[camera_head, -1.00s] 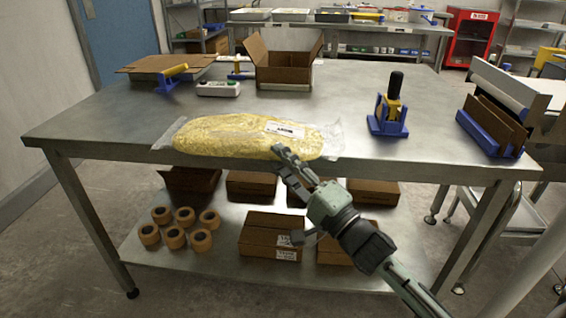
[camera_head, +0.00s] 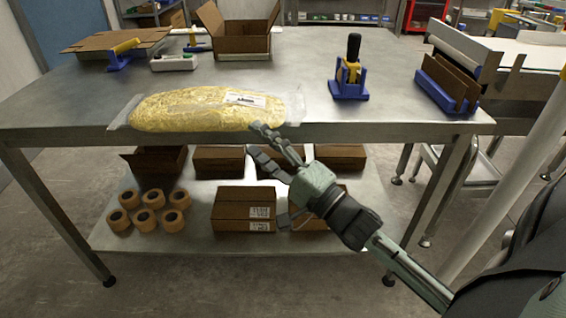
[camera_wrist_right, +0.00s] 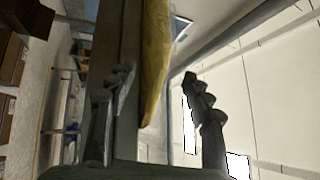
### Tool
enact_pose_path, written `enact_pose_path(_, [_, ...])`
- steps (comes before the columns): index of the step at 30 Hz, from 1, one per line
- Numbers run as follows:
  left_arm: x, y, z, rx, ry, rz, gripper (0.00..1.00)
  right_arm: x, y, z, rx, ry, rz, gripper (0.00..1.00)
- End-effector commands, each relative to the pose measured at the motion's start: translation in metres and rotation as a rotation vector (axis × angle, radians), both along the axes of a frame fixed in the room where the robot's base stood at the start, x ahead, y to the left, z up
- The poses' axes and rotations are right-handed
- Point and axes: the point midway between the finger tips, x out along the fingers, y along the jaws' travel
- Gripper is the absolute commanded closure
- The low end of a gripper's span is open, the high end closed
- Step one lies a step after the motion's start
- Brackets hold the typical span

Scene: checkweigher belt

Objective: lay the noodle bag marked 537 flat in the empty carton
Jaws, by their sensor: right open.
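The noodle bag (camera_head: 190,110), clear with yellow noodles and a white label, lies flat along the table's front edge. The label's number is too small to read. The open brown carton (camera_head: 243,46) stands at the back of the table with flaps up; I see nothing in the visible part of it. My right gripper (camera_head: 254,139) is open and empty at the front edge, just below the bag's right part. In the right wrist view the bag (camera_wrist_right: 155,60) and table edge show between the spread fingers (camera_wrist_right: 158,78). My left gripper is not in view.
A blue tape dispenser (camera_head: 349,82) stands right of the bag, and a blue rack with brown sheets (camera_head: 447,88) further right. Flat cardboard (camera_head: 112,42) and a white device (camera_head: 174,62) are at back left. Cartons and tape rolls (camera_head: 147,207) fill the lower shelf. The table's middle is clear.

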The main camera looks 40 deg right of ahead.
Motion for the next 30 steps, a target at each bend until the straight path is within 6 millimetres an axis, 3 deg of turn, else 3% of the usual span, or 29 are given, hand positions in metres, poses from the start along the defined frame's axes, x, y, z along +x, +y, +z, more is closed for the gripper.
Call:
enact_pose_path(3, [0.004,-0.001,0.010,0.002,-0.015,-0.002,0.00,-0.026,-0.007,-0.011,0.002,0.007,-0.002,0.49])
enact_pose_path(9, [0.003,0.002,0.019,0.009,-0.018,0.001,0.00,-0.058,-0.015,-0.019,0.001,0.004,-0.001,0.49])
enact_pose_path(14, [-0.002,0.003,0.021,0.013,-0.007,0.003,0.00,-0.068,-0.019,-0.024,-0.007,0.007,-0.010,0.49])
enact_pose_path(17, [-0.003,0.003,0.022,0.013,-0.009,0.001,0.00,-0.063,-0.026,-0.042,-0.080,0.053,-0.074,0.49])
enact_pose_path(20, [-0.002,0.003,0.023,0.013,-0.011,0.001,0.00,-0.051,-0.040,-0.089,-0.268,0.182,-0.194,0.49])
enact_pose_path(23, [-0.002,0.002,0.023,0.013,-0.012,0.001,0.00,-0.047,-0.052,-0.159,-0.564,0.399,-0.282,0.49])
enact_pose_path(27, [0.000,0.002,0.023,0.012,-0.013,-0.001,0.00,-0.072,-0.052,-0.261,-1.039,0.731,-0.190,0.49])
enact_pose_path(30, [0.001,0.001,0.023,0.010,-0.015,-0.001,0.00,-0.105,-0.040,-0.317,-1.335,0.908,0.020,0.49])
